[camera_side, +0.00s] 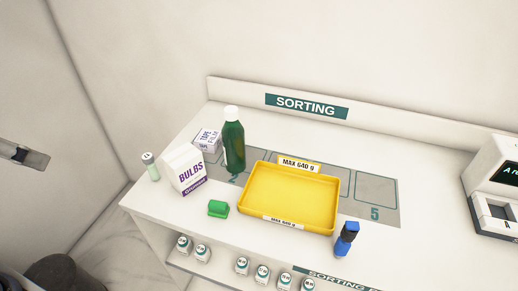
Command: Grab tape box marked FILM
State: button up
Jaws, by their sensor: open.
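A small white box with purple print (207,141) stands at the back left of the white counter. Its lettering looks like TAPE, but it is too small to read surely, and I cannot make out the word FILM.
A yellow tray (334,204) lies empty mid-counter on a grey numbered mat (386,190). A small capped vial (151,167), a green block (218,209) and a blue-and-black bottle (346,240) stand around. A display device (496,190) is at right. Several jars line a lower shelf.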

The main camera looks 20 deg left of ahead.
jog(key=o, duration=0.5)
jog(key=shift+c, duration=0.2)
